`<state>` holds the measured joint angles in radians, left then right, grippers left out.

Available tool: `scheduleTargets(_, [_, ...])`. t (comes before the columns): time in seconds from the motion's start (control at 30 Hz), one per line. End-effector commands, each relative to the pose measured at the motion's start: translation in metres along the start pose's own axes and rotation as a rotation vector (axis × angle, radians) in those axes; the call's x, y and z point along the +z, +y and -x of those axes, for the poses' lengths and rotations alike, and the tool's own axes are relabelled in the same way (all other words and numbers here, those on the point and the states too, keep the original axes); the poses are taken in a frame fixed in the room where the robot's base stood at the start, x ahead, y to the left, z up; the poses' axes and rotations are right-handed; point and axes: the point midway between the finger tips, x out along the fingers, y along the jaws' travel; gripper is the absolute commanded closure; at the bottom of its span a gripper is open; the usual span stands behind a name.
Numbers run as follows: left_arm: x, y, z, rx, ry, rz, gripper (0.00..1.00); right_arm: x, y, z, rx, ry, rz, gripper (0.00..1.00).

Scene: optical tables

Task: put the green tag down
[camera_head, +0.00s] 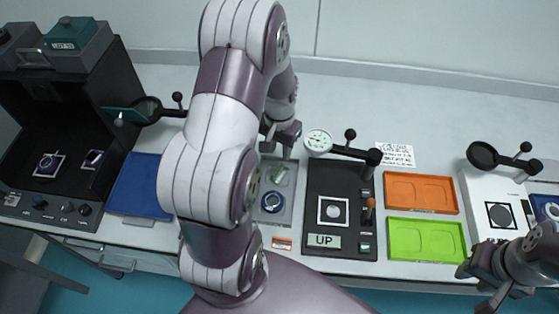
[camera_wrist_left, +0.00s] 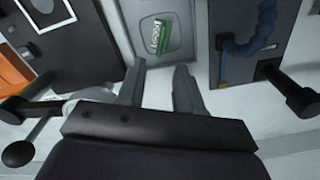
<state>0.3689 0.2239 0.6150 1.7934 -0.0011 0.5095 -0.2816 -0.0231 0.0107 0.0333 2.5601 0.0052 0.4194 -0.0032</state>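The green tag (camera_wrist_left: 162,37), a small block with pale lettering, lies tilted on a grey square-rimmed tray (camera_wrist_left: 145,62) in the left wrist view. In the head view the tag (camera_head: 278,173) shows small in the upper part of that grey tray (camera_head: 292,190), just below my left gripper (camera_head: 281,135). In the left wrist view my left gripper (camera_wrist_left: 160,72) has its fingers apart with nothing between them. The tag is beyond the fingertips and not touched. My right gripper (camera_head: 481,284) is at the lower right, fingers apart and empty.
A blue ring-like part (camera_head: 272,201) sits lower on the grey tray. Right of it stand a black device with an UP plate (camera_head: 323,241), an orange tray (camera_head: 421,192) and a green tray (camera_head: 427,240).

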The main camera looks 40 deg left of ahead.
Motion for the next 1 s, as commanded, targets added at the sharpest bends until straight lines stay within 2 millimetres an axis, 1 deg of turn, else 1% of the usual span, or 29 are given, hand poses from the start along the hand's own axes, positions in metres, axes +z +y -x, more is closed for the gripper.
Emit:
scheduleTargets(0.03, [-0.001,0.0,0.01,-0.001,0.004,0.0,0.65,0.0,0.0,-0.001,0.0,0.0,0.0,0.63])
scheduleTargets(0.13, [0.0,0.0,0.024,0.0,0.002,0.0,0.65,0.0,0.0,-0.002,0.0,0.0,0.0,0.63])
scheduleTargets(0.17, [0.0,0.001,0.027,0.0,0.002,-0.002,0.65,0.0,0.0,-0.002,0.0,0.0,0.0,0.63])
scheduleTargets(0.2, [0.002,0.007,0.033,-0.001,0.006,-0.007,0.65,0.0,0.0,-0.001,0.0,0.0,0.0,0.63])
scheduleTargets(0.27, [0.009,0.027,0.045,-0.004,0.02,-0.025,0.65,0.0,0.0,-0.001,0.0,0.0,0.0,0.63])
scheduleTargets(0.3, [0.017,0.045,0.055,-0.005,0.035,-0.042,0.65,0.0,0.0,-0.001,0.0,0.0,0.0,0.63])
scheduleTargets(0.37, [0.034,0.071,0.068,-0.005,0.061,-0.065,0.65,0.0,0.0,-0.001,0.0,0.0,0.0,0.63])
scheduleTargets(0.4, [0.046,0.086,0.074,-0.004,0.078,-0.079,0.65,0.0,0.0,-0.001,0.0,0.0,0.0,0.63])
scheduleTargets(0.5, [0.074,0.111,0.083,0.004,0.106,-0.101,0.65,0.0,0.0,-0.001,0.0,0.0,0.0,0.63])
scheduleTargets(0.53, [0.081,0.115,0.085,0.006,0.112,-0.106,0.65,0.0,0.0,-0.001,0.0,0.0,0.0,0.63])
scheduleTargets(0.6, [0.089,0.12,0.086,0.009,0.12,-0.11,0.65,0.0,0.0,-0.001,0.0,0.0,0.0,0.63])
scheduleTargets(0.67, [0.092,0.121,0.086,0.01,0.12,-0.109,0.65,0.0,0.0,-0.001,0.0,0.0,0.0,0.63])
scheduleTargets(1.0, [0.091,0.121,0.086,0.009,0.119,-0.108,0.65,0.0,0.0,-0.001,0.0,0.0,0.0,0.63])
